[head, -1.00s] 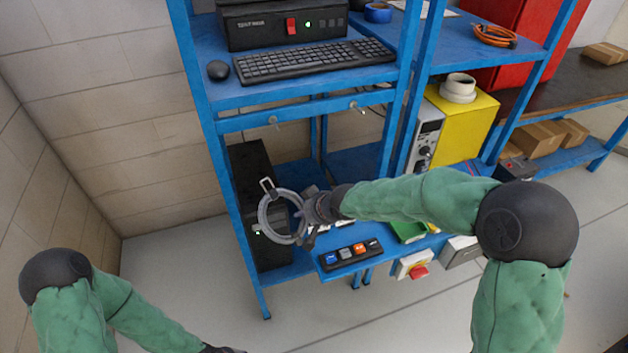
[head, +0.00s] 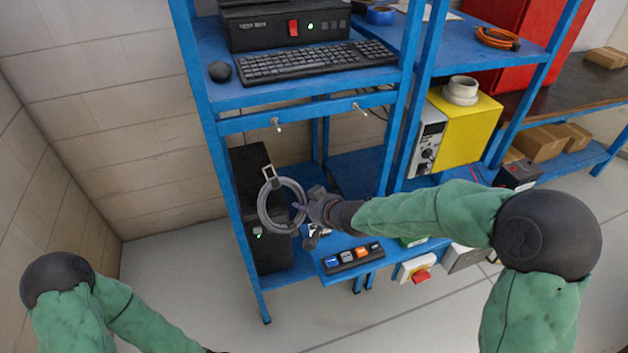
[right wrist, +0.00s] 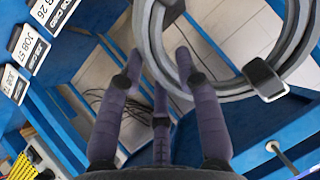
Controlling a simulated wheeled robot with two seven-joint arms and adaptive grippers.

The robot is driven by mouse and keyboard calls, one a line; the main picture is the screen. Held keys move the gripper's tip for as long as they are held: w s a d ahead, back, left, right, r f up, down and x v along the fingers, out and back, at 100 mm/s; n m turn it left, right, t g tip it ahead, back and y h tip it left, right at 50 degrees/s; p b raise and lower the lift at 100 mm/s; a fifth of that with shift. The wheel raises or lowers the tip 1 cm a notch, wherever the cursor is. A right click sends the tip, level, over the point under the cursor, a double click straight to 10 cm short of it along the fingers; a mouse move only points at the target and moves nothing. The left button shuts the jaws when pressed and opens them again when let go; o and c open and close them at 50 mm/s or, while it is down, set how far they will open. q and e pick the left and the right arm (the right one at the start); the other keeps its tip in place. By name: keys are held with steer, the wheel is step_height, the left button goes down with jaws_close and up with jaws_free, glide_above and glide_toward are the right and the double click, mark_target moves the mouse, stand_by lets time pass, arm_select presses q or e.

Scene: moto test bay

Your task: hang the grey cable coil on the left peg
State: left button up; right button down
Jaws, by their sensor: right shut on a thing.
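The grey cable coil (head: 264,212) is a ring with a small loop at its top. It hangs upright from my right gripper (head: 303,212), which is shut on its right side. The left peg (head: 277,124) sticks out of the blue rack crossbar, above the coil and apart from it. The right peg (head: 358,108) is on the same bar; both are bare. In the right wrist view the coil (right wrist: 152,40) and its black strap show beyond my right fingers (right wrist: 160,72). My left arm is at lower left; its gripper is out of frame.
A black computer tower (head: 252,166) stands behind the coil. A keyboard (head: 315,62) and mouse (head: 220,71) lie on the shelf above the pegs. The space between coil and crossbar looks clear.

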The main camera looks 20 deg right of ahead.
step_height(320, 180, up, 10)
steer(key=d+t+y+b, duration=0.1)
steer(key=d+t+b, duration=0.15)
steer(key=t, duration=0.35)
steer(key=d+f+x, duration=0.1)
steer(key=x, duration=0.8)
steer(key=shift+w+d+f+m+b, duration=0.2)
steer(key=shift+w+m+b, duration=0.1)
stand_by(0.7)
stand_by(0.6)
steer(key=c, duration=0.8)
jaws_free()
steer(key=shift+f, duration=0.1)
